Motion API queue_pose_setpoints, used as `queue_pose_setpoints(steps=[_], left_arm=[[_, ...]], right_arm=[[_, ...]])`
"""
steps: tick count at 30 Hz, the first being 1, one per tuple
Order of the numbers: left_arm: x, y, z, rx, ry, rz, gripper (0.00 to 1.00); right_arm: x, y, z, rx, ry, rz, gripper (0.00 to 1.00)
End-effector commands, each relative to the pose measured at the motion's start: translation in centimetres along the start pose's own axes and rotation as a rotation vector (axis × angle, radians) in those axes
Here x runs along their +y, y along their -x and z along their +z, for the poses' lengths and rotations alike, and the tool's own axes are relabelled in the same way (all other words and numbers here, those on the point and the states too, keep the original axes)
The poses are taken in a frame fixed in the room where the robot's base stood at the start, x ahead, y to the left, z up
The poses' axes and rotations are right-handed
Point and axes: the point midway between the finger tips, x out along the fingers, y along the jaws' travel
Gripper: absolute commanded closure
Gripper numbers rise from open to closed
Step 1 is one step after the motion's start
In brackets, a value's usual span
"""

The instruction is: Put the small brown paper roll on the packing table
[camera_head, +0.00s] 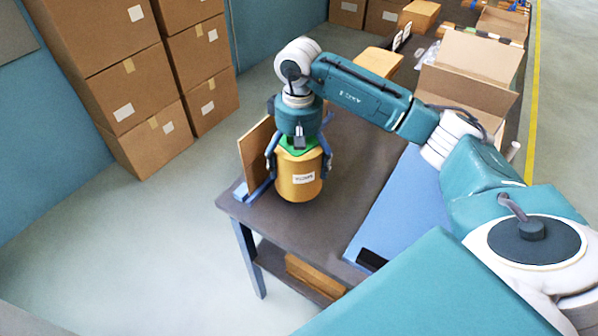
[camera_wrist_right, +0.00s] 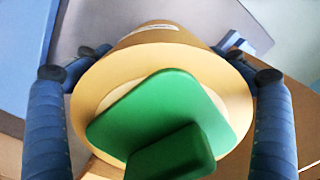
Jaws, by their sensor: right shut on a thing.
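The small brown paper roll (camera_head: 299,183) is upright at the near left corner of the packing table (camera_head: 335,205), with a white label on its side and a green piece on its top. I cannot tell whether its base touches the table top. My right gripper (camera_head: 299,162) comes down from above, its blue fingers shut on the roll's two sides. The right wrist view shows the roll (camera_wrist_right: 85,88) end-on between the fingers, with the green piece (camera_wrist_right: 160,115) over its end. My left gripper is not in view.
A brown board (camera_head: 255,152) stands upright just left of the roll. A blue mat (camera_head: 405,195) covers the table's right part. An open carton (camera_head: 470,75) and other packages stand farther back. Stacked cartons (camera_head: 120,85) stand on the floor at left.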

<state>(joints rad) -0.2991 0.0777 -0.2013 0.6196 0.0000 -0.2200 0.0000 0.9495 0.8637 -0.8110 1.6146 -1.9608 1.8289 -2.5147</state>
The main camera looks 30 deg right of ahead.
Motion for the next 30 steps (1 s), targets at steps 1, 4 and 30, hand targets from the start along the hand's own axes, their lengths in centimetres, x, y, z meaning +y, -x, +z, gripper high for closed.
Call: queue_pose_setpoints(steps=[1, 4, 30], left_arm=[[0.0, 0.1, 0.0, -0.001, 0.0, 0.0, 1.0], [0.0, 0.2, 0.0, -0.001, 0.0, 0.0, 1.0], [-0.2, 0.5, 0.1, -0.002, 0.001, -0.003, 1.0]], right_arm=[[0.0, 0.1, -0.1, 0.005, 0.0, -0.002, 0.62], [0.0, -0.6, -0.1, 0.003, 0.0, -0.002, 0.62], [0.0, -4.5, 0.0, 0.001, 0.0, 0.0, 0.0]])
